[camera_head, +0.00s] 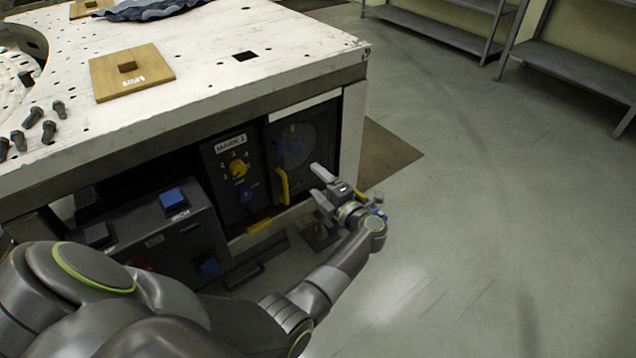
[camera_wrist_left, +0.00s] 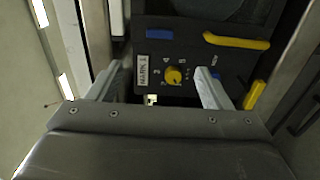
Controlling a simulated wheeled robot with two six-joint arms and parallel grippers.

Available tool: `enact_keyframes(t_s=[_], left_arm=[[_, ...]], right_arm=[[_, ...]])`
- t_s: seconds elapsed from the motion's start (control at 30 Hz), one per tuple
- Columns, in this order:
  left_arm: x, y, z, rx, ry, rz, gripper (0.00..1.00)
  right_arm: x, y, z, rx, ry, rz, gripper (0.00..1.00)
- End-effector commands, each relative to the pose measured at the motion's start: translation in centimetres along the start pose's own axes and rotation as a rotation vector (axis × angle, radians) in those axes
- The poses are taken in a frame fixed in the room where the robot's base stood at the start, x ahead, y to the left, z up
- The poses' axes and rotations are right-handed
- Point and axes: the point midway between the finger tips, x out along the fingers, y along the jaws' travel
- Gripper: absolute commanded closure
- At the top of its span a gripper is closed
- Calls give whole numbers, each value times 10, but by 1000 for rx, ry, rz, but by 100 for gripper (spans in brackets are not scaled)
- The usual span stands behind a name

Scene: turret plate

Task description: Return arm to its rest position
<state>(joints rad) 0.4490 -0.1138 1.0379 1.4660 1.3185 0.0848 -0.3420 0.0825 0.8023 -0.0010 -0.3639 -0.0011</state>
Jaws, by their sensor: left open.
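My left arm reaches in from the lower left of the head view, and its gripper (camera_head: 320,186) is open and empty. It is in front of the table's side, to the right of the yellow handle (camera_head: 283,186), and appears apart from it. In the left wrist view, the open fingers (camera_wrist_left: 158,82) frame part of a dark panel (camera_wrist_left: 195,60) with a yellow knob (camera_wrist_left: 173,76) and a "MARK 1" label. Nothing is between the fingers. My right gripper is in neither view.
The white table (camera_head: 215,40) holds a wooden plate (camera_head: 132,72) and several dark bolts (camera_head: 34,117). A control box with a blue button (camera_head: 173,197) stands below its edge. Open floor (camera_head: 480,200) lies to the right, with shelves (camera_head: 570,70) at the back.

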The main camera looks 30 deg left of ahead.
Motion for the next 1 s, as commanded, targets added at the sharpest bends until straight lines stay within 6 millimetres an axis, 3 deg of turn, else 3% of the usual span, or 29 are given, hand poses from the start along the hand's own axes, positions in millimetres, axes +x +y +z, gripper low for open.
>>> enact_keyframes(t_s=[0.3,0.4,0.57,0.67,0.77,0.87,1.0], left_arm=[[0,0,0,0,0,0,27],[0,-1,-1,13,-9,7,27],[2,-19,-7,164,-136,84,27],[-4,-50,-14,363,-309,151,27],[-21,-98,-29,606,-521,191,27],[-47,-157,-58,858,-743,190,27],[-88,-235,-121,1169,-1025,132,27]], right_arm=[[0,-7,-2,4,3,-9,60],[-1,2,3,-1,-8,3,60],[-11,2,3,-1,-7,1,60],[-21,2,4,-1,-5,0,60],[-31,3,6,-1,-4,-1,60],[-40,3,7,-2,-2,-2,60],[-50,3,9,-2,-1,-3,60]])
